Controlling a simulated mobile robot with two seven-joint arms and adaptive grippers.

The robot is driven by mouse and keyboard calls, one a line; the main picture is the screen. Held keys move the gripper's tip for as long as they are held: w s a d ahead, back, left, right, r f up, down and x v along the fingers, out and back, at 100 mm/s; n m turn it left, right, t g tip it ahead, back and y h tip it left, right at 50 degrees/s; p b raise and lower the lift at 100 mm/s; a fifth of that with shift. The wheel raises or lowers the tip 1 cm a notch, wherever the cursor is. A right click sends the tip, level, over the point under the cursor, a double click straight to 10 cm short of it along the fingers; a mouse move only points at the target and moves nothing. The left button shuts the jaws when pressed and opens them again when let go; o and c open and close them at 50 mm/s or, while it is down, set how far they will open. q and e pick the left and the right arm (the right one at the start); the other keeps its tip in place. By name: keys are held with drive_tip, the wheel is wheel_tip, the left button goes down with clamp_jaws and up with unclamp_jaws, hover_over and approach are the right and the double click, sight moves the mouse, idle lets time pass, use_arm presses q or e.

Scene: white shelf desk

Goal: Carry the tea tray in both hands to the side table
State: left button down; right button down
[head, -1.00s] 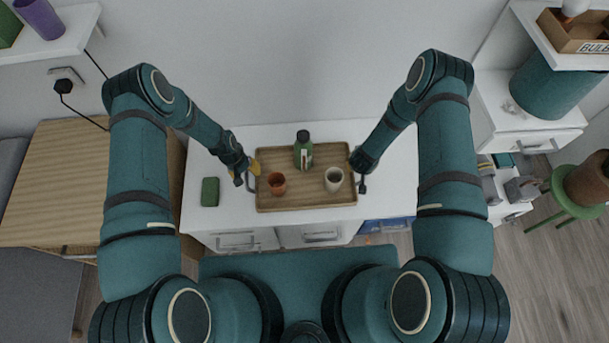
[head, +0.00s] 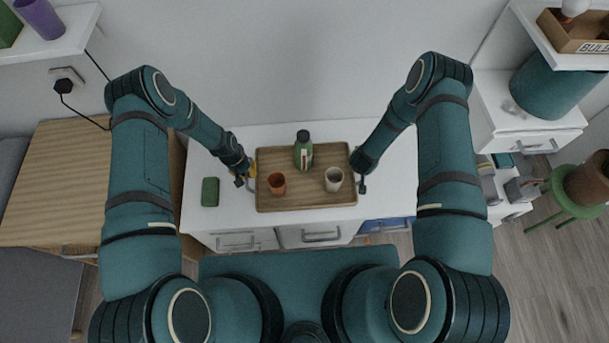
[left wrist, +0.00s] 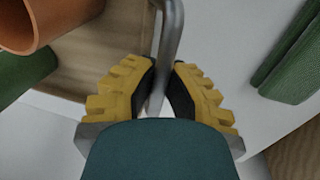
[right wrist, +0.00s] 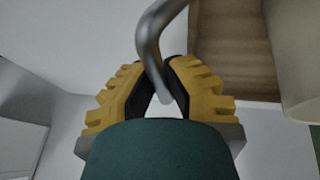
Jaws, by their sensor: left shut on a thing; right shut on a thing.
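The wooden tea tray (head: 310,199) is at the white desk top, and I cannot tell whether it touches it. It carries an orange cup (head: 277,184), a green bottle (head: 303,155) and a cream cup (head: 334,180), all upright. My left gripper (head: 247,180) is at the tray's left end; in the left wrist view its yellow fingers (left wrist: 160,95) are shut on the grey metal handle (left wrist: 168,40). My right gripper (head: 360,180) is at the right end; in the right wrist view its fingers (right wrist: 160,95) are shut on the other handle (right wrist: 152,35).
A green block-like object (head: 210,192) lies on the white desk (head: 225,160) left of the tray. A wooden table (head: 55,185) with a clear top stands at the left. A white shelf unit (head: 530,135) and a green stool (head: 568,196) are at the right.

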use_arm(q)
drive_tip(key=shift+r, duration=0.15)
use_arm(e)
drive_tip(key=shift+r, duration=0.15)
